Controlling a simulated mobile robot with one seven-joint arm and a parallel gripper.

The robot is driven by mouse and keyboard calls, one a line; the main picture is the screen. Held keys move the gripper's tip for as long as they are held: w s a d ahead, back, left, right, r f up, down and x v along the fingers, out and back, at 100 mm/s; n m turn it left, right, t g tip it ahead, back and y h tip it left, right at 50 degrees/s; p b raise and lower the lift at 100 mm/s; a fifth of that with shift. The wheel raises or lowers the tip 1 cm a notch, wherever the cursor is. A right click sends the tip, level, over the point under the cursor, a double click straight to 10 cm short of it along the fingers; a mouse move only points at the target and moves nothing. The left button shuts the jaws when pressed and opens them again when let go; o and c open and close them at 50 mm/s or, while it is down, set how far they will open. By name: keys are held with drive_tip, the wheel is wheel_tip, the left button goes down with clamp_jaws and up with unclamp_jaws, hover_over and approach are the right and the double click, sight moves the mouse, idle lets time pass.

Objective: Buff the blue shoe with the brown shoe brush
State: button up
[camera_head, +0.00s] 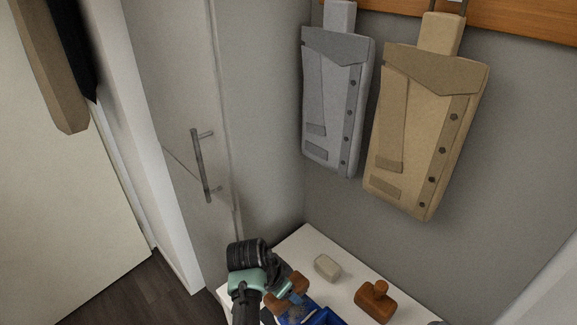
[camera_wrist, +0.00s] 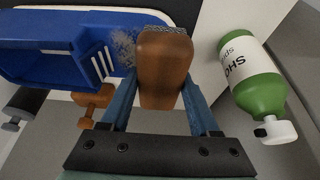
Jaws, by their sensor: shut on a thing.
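My gripper (camera_wrist: 158,100) is shut on a brown wooden shoe brush (camera_wrist: 162,65), with one blue finger on each side of it. A strip of grey bristles shows at the brush's far end. The blue shoe (camera_wrist: 55,48) is to the left of the brush in the wrist view, with a pale sole edge and a speckled, dull patch beside the brush. The brush overlaps the shoe's end in the picture; whether it touches is unclear. In the head view, my gripper (camera_head: 284,291) and the brush (camera_head: 297,281) are over the blue shoe (camera_head: 322,317), which is partly cut off.
A green and white bottle (camera_wrist: 252,78) is close on the right in the wrist view. A brown knobbed block (camera_head: 377,302) and a beige block (camera_head: 327,267) stand on the white surface (camera_head: 308,238). Grey and tan garments (camera_head: 428,120) hang above. A door handle (camera_head: 201,165) is at left.

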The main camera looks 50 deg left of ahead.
drive_tip(key=d+p, duration=0.2)
drive_tip(key=d, duration=0.1)
drive_tip(key=shift+d+r+p, duration=0.15)
drive_tip(key=shift+p, duration=0.2)
drive_tip(key=shift+d, duration=0.4)
drive_tip(key=shift+f, duration=0.2)
drive_tip(key=shift+a, duration=0.1)
drive_tip(key=a+b, duration=0.1)
drive_tip(key=a, duration=0.2)
drive_tip(key=shift+a+f+b, duration=0.1)
drive_tip(key=shift+f+b, duration=0.05)
drive_tip(key=shift+b, duration=0.15)
drive_tip(key=shift+a, duration=0.45)
